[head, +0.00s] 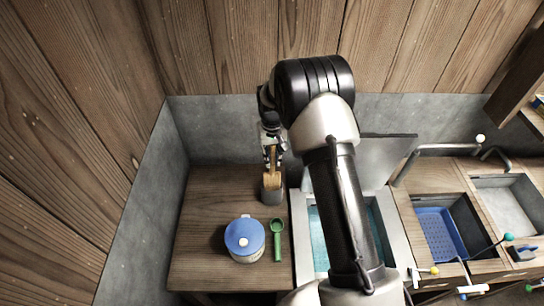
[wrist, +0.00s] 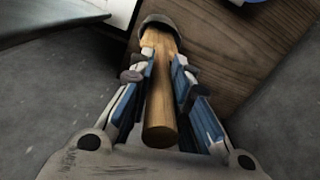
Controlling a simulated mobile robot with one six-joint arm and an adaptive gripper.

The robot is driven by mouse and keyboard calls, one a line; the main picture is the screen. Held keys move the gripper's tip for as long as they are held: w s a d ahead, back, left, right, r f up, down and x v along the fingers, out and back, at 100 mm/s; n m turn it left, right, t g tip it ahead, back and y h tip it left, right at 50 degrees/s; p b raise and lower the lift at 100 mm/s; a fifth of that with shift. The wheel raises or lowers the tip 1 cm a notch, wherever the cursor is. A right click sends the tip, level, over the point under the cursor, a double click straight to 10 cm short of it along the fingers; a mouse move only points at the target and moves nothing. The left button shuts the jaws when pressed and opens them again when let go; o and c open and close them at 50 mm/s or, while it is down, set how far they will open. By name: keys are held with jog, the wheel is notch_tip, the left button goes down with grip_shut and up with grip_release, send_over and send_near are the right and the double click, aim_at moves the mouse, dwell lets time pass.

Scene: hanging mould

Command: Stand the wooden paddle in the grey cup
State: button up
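The wooden paddle (head: 272,181) is roughly upright, with its lower end inside the mouth of the grey cup (head: 271,196). The cup stands on the wooden counter near the back wall. In the wrist view the round end of the paddle's handle (wrist: 160,134) points at the camera, and the dark cup rim (wrist: 152,20) shows beyond it. My gripper (head: 271,158) is above the cup. Its blue fingers (wrist: 163,60) close on the handle from both sides, with the tips against the wood. Whether the paddle touches the cup's bottom is hidden.
A jar with a blue lid (head: 244,236) and a green spoon (head: 277,240) lie in front of the cup. A metal basin with an open lid (head: 375,160) is to the right, partly behind my arm. Grey walls (head: 215,120) bound the counter's back and left.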

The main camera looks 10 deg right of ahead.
jog(key=o, duration=0.3)
jog(key=shift+o, duration=0.2)
notch_tip(320, 180, up, 12)
jog(key=shift+f, duration=0.25)
jog(key=shift+r, duration=0.25)
dwell(0.6)
